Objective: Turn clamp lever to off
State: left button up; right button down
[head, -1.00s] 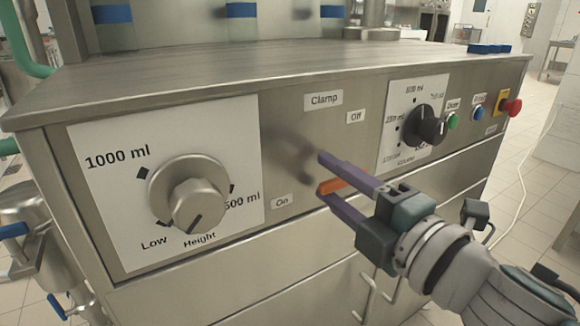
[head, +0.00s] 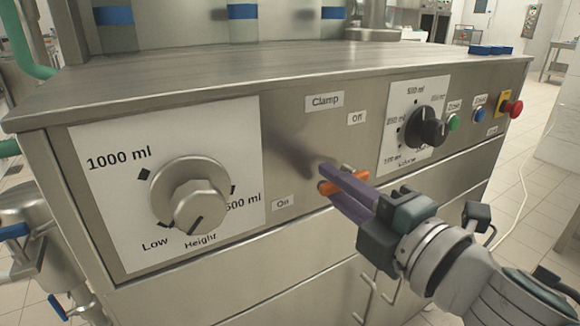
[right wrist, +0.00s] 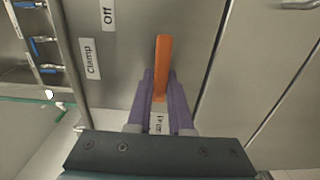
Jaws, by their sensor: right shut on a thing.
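The orange clamp lever (head: 328,187) is on the steel front panel, between the Off label (head: 357,118) and the On label (head: 283,202). My right gripper (head: 337,184) is shut on the lever, its purple fingers on either side of it. In the right wrist view the orange lever (right wrist: 163,62) sticks out beyond the fingertips, with the Off label (right wrist: 108,14) and Clamp label (right wrist: 90,58) to its left. The lever's mount on the panel is not clearly seen. My left gripper is not in view.
A large height knob (head: 188,196) stands out at the left of the panel. A black volume knob (head: 422,127), green button (head: 454,123), blue button (head: 479,113) and red emergency button (head: 513,108) sit at the right. The panel below the lever is clear.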

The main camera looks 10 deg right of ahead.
aim_at(340, 140)
jog(key=shift+r, duration=0.1)
jog(key=m+p, duration=0.1)
jog(key=r+m+p, duration=0.1)
jog(key=m, duration=0.1)
jog(key=shift+r, duration=0.1)
jog(key=m+p, duration=0.1)
jog(key=m, duration=0.1)
jog(key=r+m+p, duration=0.1)
jog(key=d+m+p, duration=0.1)
jog(key=m, duration=0.1)
jog(key=shift+w+r+m+p, duration=0.15)
jog(key=shift+r+m+p, duration=0.1)
jog(key=shift+m+p, duration=0.1)
jog(key=m, duration=0.1)
jog(key=m+p, duration=0.1)
jog(key=m, duration=0.1)
jog(key=d+m, duration=0.1)
jog(key=shift+w+r+m+p, duration=0.2)
jog(key=shift+r+m+p, duration=0.05)
jog(key=shift+r+p, duration=0.1)
jog(key=shift+w+d+r+m, duration=0.1)
jog(key=shift+d+m, duration=0.1)
jog(key=shift+m, duration=0.4)
jog(key=shift+w+d+m, duration=0.1)
jog(key=shift+d+m, duration=0.1)
jog(key=shift+m, duration=0.4)
jog(key=shift+d+m, duration=0.3)
jog(key=shift+m, duration=0.8)
